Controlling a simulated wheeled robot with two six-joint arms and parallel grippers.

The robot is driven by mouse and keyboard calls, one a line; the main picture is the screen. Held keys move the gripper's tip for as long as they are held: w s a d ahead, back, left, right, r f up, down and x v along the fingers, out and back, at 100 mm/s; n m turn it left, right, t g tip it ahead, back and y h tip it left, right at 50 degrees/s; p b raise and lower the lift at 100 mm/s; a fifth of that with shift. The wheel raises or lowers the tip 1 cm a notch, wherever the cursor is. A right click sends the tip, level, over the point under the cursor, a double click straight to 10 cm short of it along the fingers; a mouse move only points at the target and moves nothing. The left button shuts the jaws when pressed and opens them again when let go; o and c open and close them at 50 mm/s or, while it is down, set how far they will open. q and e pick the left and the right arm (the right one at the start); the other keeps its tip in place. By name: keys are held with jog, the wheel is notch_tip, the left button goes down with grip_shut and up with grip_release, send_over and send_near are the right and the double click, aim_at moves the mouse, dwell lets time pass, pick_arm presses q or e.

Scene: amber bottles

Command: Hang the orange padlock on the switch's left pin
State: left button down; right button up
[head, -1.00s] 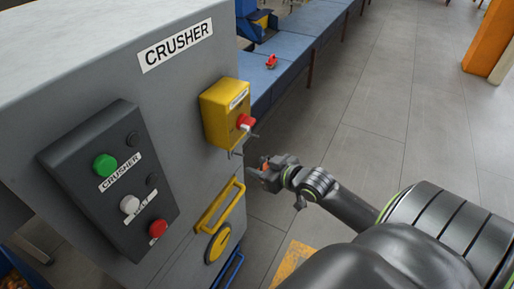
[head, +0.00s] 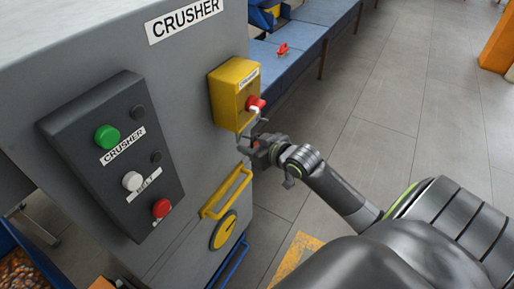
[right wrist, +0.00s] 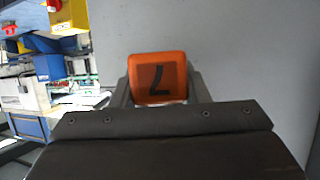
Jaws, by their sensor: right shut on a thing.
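The orange padlock (right wrist: 157,77), marked with a dark 7, sits between the fingers of my right gripper (right wrist: 160,95), which is shut on it. In the head view my right gripper (head: 256,145) is just below the yellow switch box (head: 234,95), close to the crusher's side, with only a bit of the padlock showing. The switch has a red knob (head: 256,103) on its front. Thin pins (head: 262,121) show near the knob and gripper. I cannot tell whether the padlock touches a pin. My left gripper is not in view.
The grey crusher cabinet (head: 205,60) carries a dark button panel (head: 112,165), a yellow handle (head: 228,193) and a round yellow disc (head: 224,230) below the switch. A blue conveyor (head: 310,35) with a small red thing (head: 283,49) runs behind.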

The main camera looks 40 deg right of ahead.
jog(key=w, duration=0.1)
jog(key=w+a+f+b, duration=0.1)
jog(key=w, duration=0.1)
jog(key=shift+a, duration=0.15)
dwell(0.4)
dwell(0.5)
jog(key=o, duration=1.1)
jog(key=p+v, duration=0.2)
jog(key=v, duration=1.5)
jog(key=shift+s, duration=0.15)
